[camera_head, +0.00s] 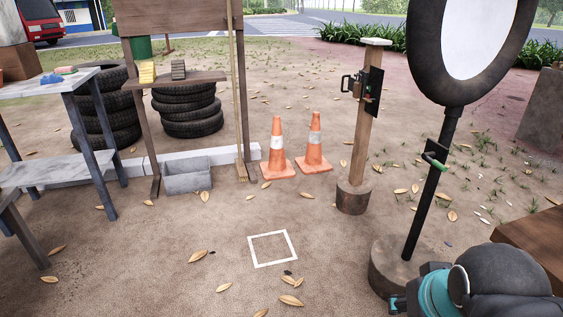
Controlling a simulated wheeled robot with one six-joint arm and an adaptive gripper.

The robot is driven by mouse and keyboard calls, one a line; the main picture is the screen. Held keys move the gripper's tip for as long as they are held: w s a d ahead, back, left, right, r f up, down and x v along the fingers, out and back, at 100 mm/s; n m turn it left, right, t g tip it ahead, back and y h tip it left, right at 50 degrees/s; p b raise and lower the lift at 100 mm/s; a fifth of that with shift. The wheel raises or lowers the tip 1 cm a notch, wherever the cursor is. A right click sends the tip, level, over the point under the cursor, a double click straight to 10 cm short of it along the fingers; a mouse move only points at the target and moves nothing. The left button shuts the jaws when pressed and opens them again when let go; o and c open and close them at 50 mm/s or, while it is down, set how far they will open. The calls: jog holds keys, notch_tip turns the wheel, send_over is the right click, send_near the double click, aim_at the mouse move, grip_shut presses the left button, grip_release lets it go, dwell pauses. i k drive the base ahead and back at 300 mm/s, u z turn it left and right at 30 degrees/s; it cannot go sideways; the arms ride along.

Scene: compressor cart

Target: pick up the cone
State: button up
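Two orange traffic cones with white bands stand upright on the dirt near the middle of the head view. The left cone (276,152) is slightly nearer, and the right cone (314,143) stands close beside it. Their square orange bases sit on the ground, very close together. Part of my own arm, dark with a teal ring, shows at the bottom right, well apart from both cones. I cannot make out my gripper's fingers in this view.
A wooden post (360,140) with a black latch stands right of the cones. A black pole (427,190) holds a round mirror. A grey bin (187,180), stacked tires (188,112) and a workbench (50,170) are left. Open dirt surrounds a white square outline (272,248).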

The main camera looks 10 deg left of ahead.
aim_at(277, 167)
jog(key=z, duration=1.85)
jog(key=k, duration=0.1)
jog(key=u, duration=2.95)
jog(key=i, duration=1.7)
jog(key=z, duration=0.7)
jog(key=i, duration=1.1)
jog(key=z, duration=1.2)
jog(key=i, duration=0.2)
jog(key=z, duration=0.05)
